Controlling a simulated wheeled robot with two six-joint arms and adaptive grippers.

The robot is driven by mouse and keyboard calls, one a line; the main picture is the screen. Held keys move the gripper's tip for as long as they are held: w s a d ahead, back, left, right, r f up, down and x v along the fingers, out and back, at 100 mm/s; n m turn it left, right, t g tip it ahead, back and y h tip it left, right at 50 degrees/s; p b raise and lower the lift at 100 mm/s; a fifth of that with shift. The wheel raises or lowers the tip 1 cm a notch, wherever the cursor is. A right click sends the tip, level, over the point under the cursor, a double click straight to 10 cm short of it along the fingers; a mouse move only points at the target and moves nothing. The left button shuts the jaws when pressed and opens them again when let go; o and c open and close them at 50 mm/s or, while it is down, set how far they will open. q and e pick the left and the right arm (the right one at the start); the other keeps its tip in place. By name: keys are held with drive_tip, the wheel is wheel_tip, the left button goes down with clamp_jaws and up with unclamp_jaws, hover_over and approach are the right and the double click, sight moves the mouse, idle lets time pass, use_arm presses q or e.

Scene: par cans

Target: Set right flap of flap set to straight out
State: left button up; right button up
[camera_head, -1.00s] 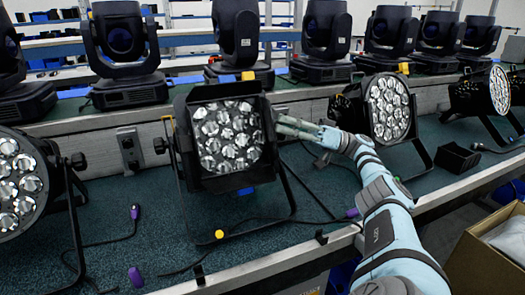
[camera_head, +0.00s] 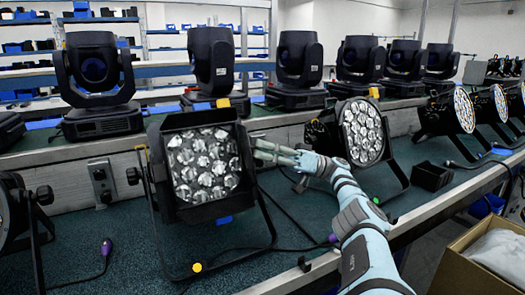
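The par can (camera_head: 204,165) stands left of the middle in the camera_head view, its square face of several round lenses toward me. The flap set (camera_head: 163,190) is a black square frame around that face. Its right flap (camera_head: 246,170) shows as a narrow dark strip along the right side of the face; its exact angle is hard to tell. My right gripper (camera_head: 262,152) reaches in from the right, fingers pointing left, with the tips at or very near the right flap. I cannot tell contact or whether the fingers are closed. My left gripper is out of view.
Another par can (camera_head: 363,131) stands close behind my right gripper, with more to its right. Moving-head lights (camera_head: 96,82) line the raised shelf behind. Cables (camera_head: 292,225) lie on the green bench top (camera_head: 120,240). A cardboard box (camera_head: 455,265) is at lower right.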

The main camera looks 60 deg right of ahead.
wheel_tip(320, 180, up, 10)
idle(0.3)
